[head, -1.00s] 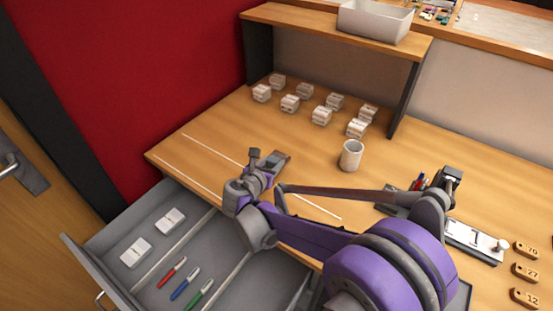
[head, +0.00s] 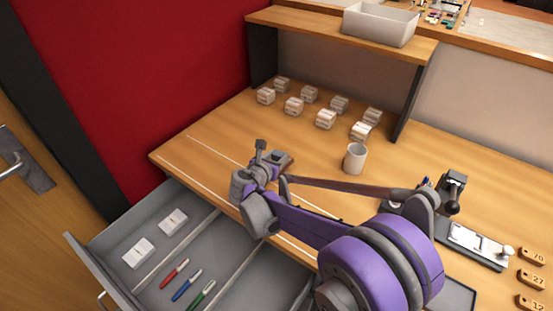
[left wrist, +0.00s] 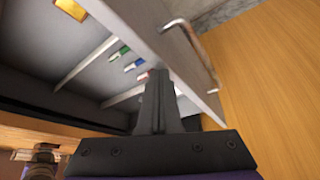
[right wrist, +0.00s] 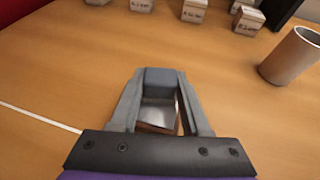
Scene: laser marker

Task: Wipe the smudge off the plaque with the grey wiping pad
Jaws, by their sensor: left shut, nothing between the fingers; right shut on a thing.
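My right gripper (right wrist: 160,82) is shut on a blue-grey block, which appears to be the grey wiping pad (right wrist: 160,76). In the right wrist view, a silver plate with a brown edge, apparently the plaque (right wrist: 160,116), shows between the fingers, below the pad. Whether pad and plaque touch is unclear. In the head view the right gripper (head: 262,158) is over the desk near its front left edge, with the plaque partly hidden beside it. I cannot make out the smudge. My left gripper (left wrist: 157,80) is shut and empty near the open drawer, out of the head view.
The open drawer (head: 95,250) holds white boxes and red, blue and green markers. Several small white blocks (head: 325,119) stand under the shelf (head: 300,25). A white cup (head: 354,158) stands right of the gripper. A clamp device (head: 470,240) and wooden number tags (head: 530,276) lie farther right.

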